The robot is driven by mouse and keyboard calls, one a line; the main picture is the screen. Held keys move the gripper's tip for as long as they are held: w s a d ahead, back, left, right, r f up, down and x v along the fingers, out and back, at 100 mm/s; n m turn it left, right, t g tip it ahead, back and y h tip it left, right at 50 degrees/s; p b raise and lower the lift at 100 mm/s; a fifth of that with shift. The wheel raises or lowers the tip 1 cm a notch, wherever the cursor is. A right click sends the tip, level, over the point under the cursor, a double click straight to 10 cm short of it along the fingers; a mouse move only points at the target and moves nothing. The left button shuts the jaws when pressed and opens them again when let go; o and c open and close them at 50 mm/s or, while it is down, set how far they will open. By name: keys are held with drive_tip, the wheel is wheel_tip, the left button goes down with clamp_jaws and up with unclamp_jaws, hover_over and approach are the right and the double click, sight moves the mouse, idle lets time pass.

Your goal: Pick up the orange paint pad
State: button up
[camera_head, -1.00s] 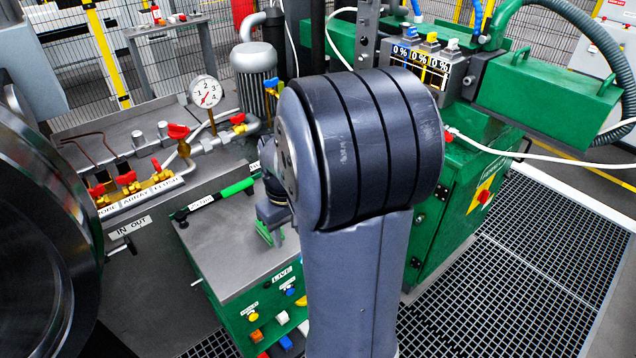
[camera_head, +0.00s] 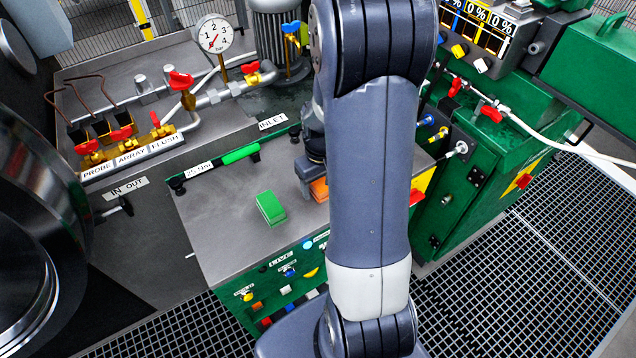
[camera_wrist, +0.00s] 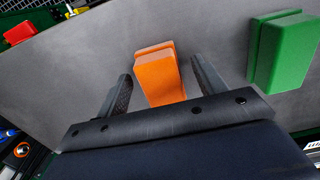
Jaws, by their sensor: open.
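The orange paint pad (camera_wrist: 160,76) lies on the grey top of the green cabinet. In the wrist view it shows between the two fingers of my gripper (camera_wrist: 160,82), which stand apart with a gap on each side of it. The pad's near end is hidden behind the gripper body. In the head view a part of the orange pad (camera_head: 319,189) shows beside my arm, which covers the rest. My gripper is open and holds nothing.
A green pad (camera_head: 270,208) lies to the left of the orange one in the head view. A green-handled torque wrench (camera_head: 240,154) lies along the back of the grey top (camera_head: 215,215). A red block (camera_wrist: 18,33) shows at the left in the wrist view.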

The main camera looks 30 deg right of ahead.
drive_tip(key=shift+f, duration=0.35)
drive_tip(key=c, duration=1.1)
